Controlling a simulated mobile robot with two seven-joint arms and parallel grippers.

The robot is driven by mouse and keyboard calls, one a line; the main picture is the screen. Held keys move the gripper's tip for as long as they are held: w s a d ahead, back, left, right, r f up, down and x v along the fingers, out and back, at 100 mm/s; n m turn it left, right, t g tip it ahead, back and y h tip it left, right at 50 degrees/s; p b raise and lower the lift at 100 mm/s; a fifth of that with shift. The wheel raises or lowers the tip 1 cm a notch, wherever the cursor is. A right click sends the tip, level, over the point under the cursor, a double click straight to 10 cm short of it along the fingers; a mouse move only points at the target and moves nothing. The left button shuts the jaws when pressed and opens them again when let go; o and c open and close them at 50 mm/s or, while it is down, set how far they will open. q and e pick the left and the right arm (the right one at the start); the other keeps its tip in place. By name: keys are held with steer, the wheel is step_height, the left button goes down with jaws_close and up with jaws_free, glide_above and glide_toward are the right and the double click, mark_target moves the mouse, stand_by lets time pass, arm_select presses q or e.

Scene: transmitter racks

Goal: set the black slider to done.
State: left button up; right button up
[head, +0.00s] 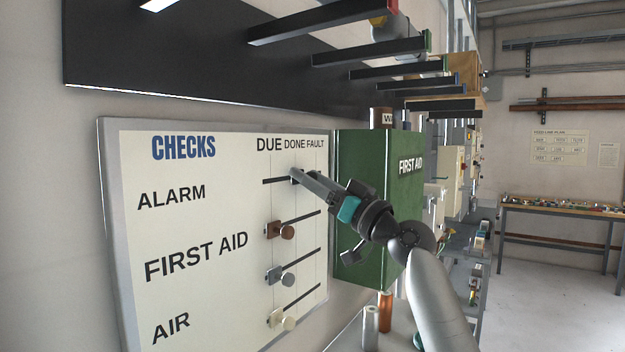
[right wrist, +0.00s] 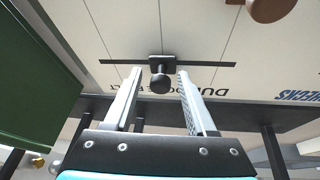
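The checks board (head: 180,230) has DUE, DONE and FAULT columns. The black slider (right wrist: 160,82) is on the top slot, the ALARM row. In the right wrist view its base is on the middle column line, the DONE line, about mid-slot. In the head view the slider is mostly hidden by my right gripper (head: 296,174). In the right wrist view my right gripper (right wrist: 160,73) is open, with one finger on each side of the black knob and visible gaps on both sides. My left gripper is not in view.
Below are a brown slider (head: 281,230), a grey slider (head: 282,275) and a cream slider (head: 282,319), all at the DUE end. A green first aid box (head: 362,205) stands just right of the board. A dark rack with protruding bars (head: 210,60) overhangs the board.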

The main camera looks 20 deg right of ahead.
steer(key=b+v, duration=0.5)
steer(key=v, duration=1)
steer(key=shift+s+d+f, duration=0.1)
steer(key=shift+s, duration=0.05)
